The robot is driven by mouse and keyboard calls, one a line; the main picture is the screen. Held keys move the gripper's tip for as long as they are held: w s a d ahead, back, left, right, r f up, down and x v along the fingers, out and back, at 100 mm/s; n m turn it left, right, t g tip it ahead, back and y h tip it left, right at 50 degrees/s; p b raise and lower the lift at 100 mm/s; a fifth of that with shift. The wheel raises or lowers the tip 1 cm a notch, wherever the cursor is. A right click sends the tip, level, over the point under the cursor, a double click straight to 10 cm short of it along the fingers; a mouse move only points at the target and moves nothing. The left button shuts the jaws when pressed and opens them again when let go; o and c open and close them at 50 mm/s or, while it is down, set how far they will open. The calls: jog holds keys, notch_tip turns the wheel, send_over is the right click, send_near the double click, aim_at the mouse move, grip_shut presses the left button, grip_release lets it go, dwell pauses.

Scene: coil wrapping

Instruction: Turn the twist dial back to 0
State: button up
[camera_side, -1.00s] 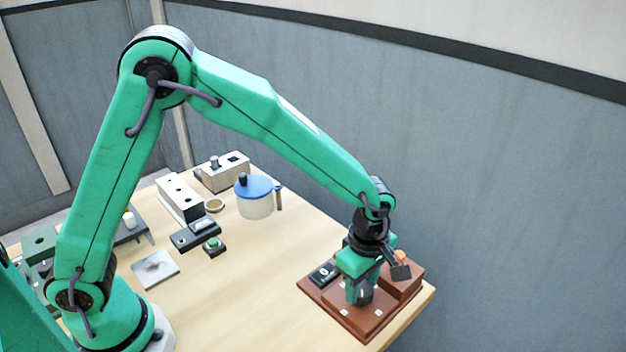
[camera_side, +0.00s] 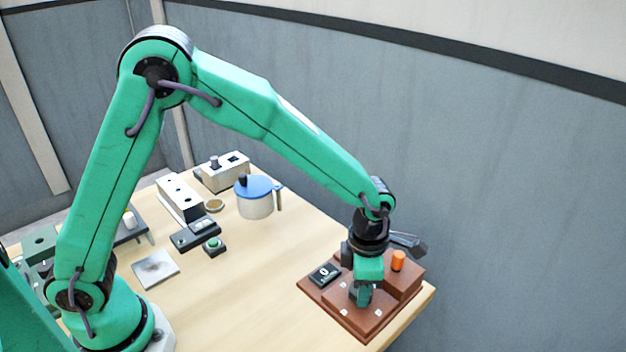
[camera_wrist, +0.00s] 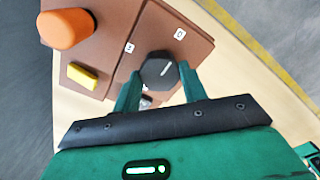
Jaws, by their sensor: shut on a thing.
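The twist dial (camera_wrist: 158,72) is a dark knob with a white pointer line, seen between my fingers in the wrist view. It sits on a brown panel (camera_side: 338,312) at the table's right end. White number labels stand around it on the panel. My gripper (camera_wrist: 157,80) points down at the panel and is shut on the dial, one finger on each side. In the side view my gripper (camera_side: 362,298) covers most of the dial. The pointer line slants up and to the right in the wrist view. I cannot read which number it meets.
An orange knob (camera_side: 398,260) stands on the raised brown block beside my gripper. A yellow block (camera_wrist: 82,75) shows in the wrist view. A black display (camera_side: 324,273) lies on the panel's left. A blue-lidded jug (camera_side: 256,203) and several fixtures stand farther back. The table's middle is clear.

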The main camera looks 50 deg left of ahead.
jog(key=shift+r, duration=0.1)
dwell(0.4)
jog(key=o, duration=1)
jog(key=shift+c, duration=0.2)
jog(key=shift+r, duration=3.9)
jog(key=shift+a, duration=0.1)
